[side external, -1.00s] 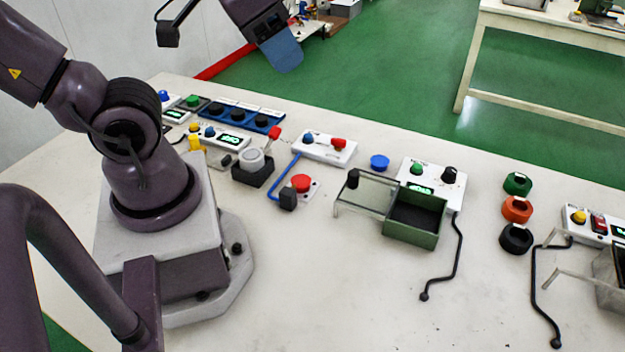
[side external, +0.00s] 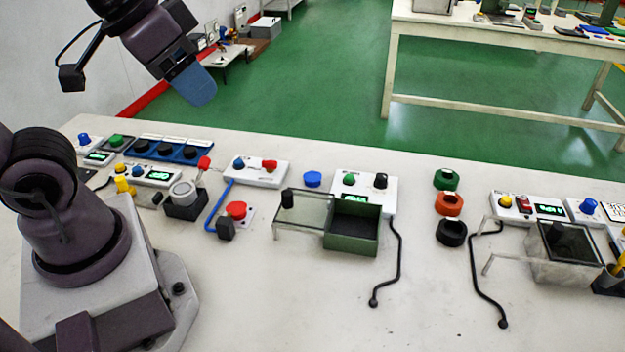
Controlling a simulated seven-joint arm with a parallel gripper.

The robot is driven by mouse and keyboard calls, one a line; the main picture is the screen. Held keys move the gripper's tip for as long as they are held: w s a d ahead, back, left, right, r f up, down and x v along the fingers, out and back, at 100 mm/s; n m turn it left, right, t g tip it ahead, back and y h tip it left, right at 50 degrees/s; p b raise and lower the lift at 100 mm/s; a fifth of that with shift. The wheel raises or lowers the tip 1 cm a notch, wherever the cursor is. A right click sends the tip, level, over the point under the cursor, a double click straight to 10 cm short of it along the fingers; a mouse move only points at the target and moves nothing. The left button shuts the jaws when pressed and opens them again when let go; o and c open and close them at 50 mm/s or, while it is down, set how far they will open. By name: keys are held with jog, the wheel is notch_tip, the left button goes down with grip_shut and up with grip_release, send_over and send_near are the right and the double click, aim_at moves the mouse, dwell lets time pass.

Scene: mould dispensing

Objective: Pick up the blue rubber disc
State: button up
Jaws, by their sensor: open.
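The blue disc (side external: 312,179) lies flat on the white table, between a white box with a red knob and the white control box with a green button. My gripper (side external: 197,86) is at the upper left, raised well above the table and away from the disc. Its blue fingertip part points down to the right. The jaws are open, and nothing shows between them; the far finger is mostly hidden.
A green open tray (side external: 352,243) with a clear lid stands in front of the control box (side external: 378,196). Green (side external: 446,179), orange (side external: 449,203) and black (side external: 451,233) rings lie to the right. A red button (side external: 236,210) stands left. The front table is largely clear.

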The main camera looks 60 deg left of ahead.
jog(key=shift+o, duration=1.3)
jog(key=n+g, duration=0.6)
jog(key=n, duration=1)
send_over(313, 176)
notch_tip(313, 176, down, 22)
jog(key=shift+n, duration=0.3)
notch_tip(313, 176, down, 13)
